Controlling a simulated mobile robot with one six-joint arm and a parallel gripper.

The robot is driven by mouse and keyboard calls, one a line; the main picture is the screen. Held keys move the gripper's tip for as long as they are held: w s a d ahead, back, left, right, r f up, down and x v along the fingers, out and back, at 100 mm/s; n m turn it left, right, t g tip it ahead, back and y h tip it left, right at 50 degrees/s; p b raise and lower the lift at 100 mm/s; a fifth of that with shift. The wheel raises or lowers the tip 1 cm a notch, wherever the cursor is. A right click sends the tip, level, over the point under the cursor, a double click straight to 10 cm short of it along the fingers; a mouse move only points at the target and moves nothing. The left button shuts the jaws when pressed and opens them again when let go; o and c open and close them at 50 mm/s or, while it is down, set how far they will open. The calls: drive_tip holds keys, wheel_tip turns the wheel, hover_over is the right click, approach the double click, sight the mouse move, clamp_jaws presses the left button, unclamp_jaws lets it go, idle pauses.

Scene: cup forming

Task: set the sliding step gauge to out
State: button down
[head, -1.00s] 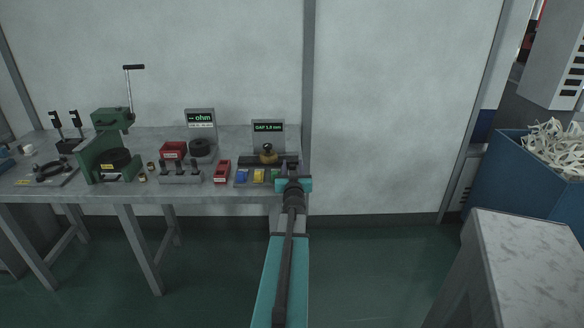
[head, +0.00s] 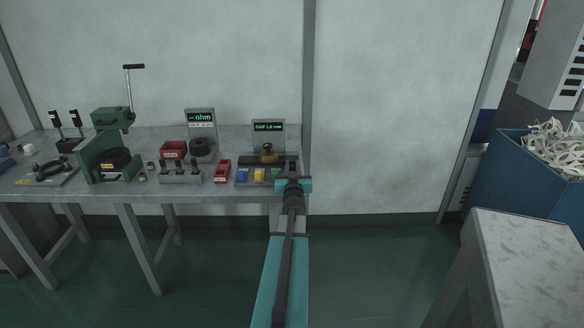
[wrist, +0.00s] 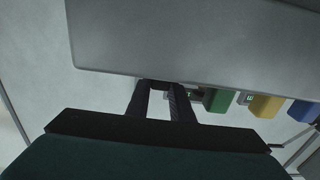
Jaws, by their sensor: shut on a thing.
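The sliding step gauge (head: 240,183) stands at the right end of the bench, with a dark bar across its back and a brass knob (head: 267,154) above. Blue (head: 242,175), yellow (head: 259,175) and green (head: 276,174) blocks line its front. My gripper (head: 291,172) is at its right end, beside the green block, and hides that end. In the wrist view my gripper (wrist: 163,88) has its fingers close together on a small dark part of the gauge, mostly hidden. The green block (wrist: 218,100) is just right of the fingers there.
A GAP display (head: 268,128) stands behind the gauge. A large grey surface (wrist: 200,40) fills the top of the wrist view.

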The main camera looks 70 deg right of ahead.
drive_tip(key=v, duration=0.4)
drive_tip(key=shift+s, duration=0.2)
drive_tip(key=shift+f, duration=0.15)
drive_tip(key=shift+s+a, duration=0.1)
drive_tip(key=c, duration=1.6)
unclamp_jaws()
drive_tip(key=shift+o, duration=0.2)
drive_tip(key=shift+a, duration=0.15)
drive_tip(key=shift+v, duration=1.1)
drive_tip(key=shift+a+r, duration=0.2)
drive_tip(key=shift+r, duration=0.05)
drive_tip(key=shift+a+p, duration=0.15)
drive_tip(key=shift+p, duration=0.7)
